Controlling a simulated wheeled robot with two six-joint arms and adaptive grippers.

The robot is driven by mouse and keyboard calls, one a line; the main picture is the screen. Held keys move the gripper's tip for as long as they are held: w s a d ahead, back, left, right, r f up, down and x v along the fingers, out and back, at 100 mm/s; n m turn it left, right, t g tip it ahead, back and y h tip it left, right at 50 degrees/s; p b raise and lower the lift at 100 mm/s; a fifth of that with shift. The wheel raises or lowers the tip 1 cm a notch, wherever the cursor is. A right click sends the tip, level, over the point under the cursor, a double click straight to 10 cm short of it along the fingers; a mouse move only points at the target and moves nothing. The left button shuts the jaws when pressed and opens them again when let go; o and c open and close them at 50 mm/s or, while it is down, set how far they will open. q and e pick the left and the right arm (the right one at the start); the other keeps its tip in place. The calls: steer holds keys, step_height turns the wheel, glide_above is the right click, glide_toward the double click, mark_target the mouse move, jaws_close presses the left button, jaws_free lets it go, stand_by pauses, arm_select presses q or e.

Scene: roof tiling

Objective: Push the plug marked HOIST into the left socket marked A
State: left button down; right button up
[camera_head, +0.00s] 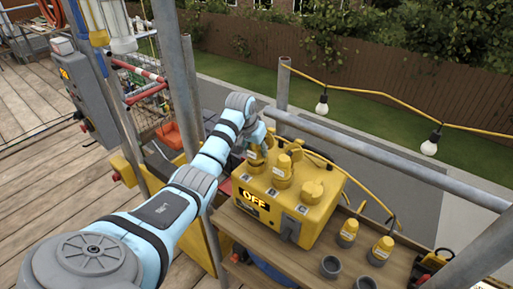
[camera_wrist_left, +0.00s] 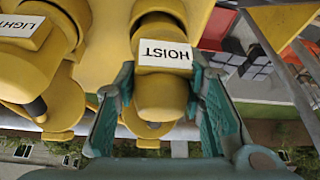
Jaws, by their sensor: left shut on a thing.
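The gripper hides part of the plug and the socket. I cannot tell how deep the plug sits. The marking A is not readable. My right gripper is not in view.
A yellow plug marked LIGHT (camera_wrist_left: 28,35) stands beside HOIST, in the middle socket. The right socket has a yellow cap (camera_head: 312,191). Two yellow plugs (camera_head: 348,233) (camera_head: 381,249) and grey cups (camera_head: 331,266) stand on the shelf (camera_head: 290,262). A scaffold rail (camera_head: 385,157) runs behind the box.

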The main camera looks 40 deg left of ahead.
arm_select(q)
steer(key=shift+f, duration=0.1)
steer(key=c, duration=1.3)
jaws_free()
steer(key=shift+s+r, duration=0.2)
steer(key=shift+r, duration=0.4)
steer(key=v, duration=1)
steer(key=shift+f, duration=0.15)
